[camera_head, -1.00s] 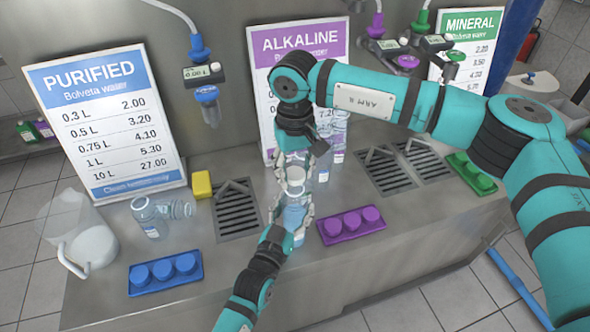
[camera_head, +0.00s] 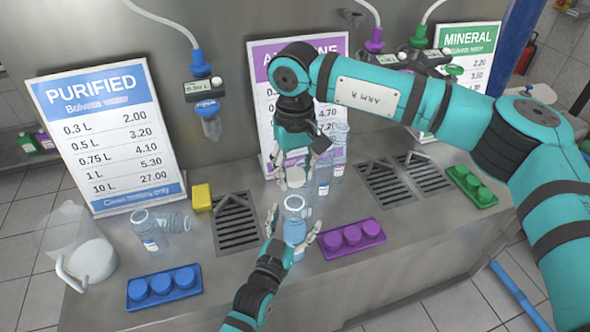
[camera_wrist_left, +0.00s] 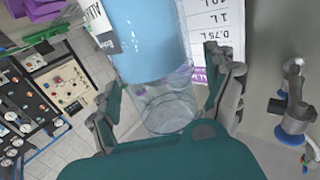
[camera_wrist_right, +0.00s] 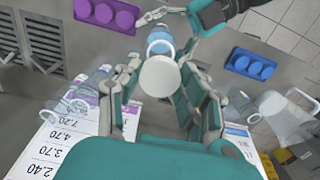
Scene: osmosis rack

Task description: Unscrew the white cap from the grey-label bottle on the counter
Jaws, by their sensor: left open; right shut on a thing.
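The bottle (camera_head: 294,228) stands upright on the counter, holding blue liquid, its open neck facing up. It also shows in the left wrist view (camera_wrist_left: 150,40) with a dark label edge, and in the right wrist view (camera_wrist_right: 160,42). My right gripper (camera_head: 296,178) is shut on the white cap (camera_wrist_right: 160,77) and holds it above the bottle, apart from the neck. My left gripper (camera_head: 293,232) is open, with its fingers spread on either side of the bottle.
A purple cap tray (camera_head: 351,239) is right of the bottle, a blue cap tray (camera_head: 164,287) front left, and a green one (camera_head: 472,186) far right. A yellow block (camera_head: 201,197) and jug (camera_head: 90,260) are left.

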